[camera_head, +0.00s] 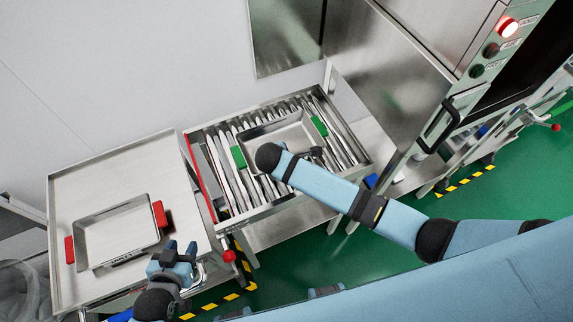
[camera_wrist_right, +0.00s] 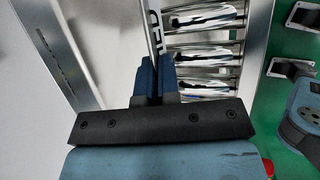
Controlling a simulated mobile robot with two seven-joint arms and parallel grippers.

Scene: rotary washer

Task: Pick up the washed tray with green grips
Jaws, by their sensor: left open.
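The metal tray with green grips (camera_head: 283,128) is over the roller conveyor in the head view. Its left green grip (camera_head: 238,157) and right green grip (camera_head: 319,126) both show. My right arm crosses in front of its near side and partly hides it. In the right wrist view, my right gripper (camera_wrist_right: 156,80) has its blue fingers close together on a thin lettered tray wall (camera_wrist_right: 153,35). I cannot tell whether the tray is clear of the rollers. My left gripper (camera_head: 181,252) is open and empty, close to the front right of the red-grip tray.
The tray with red grips (camera_head: 117,232) rests on the steel table (camera_head: 100,180) at left. The roller conveyor (camera_head: 212,165) joins the table and the washer cabinet (camera_head: 388,75). A red lamp (camera_head: 508,26) is lit on the cabinet. The green floor (camera_head: 385,262) shows in front.

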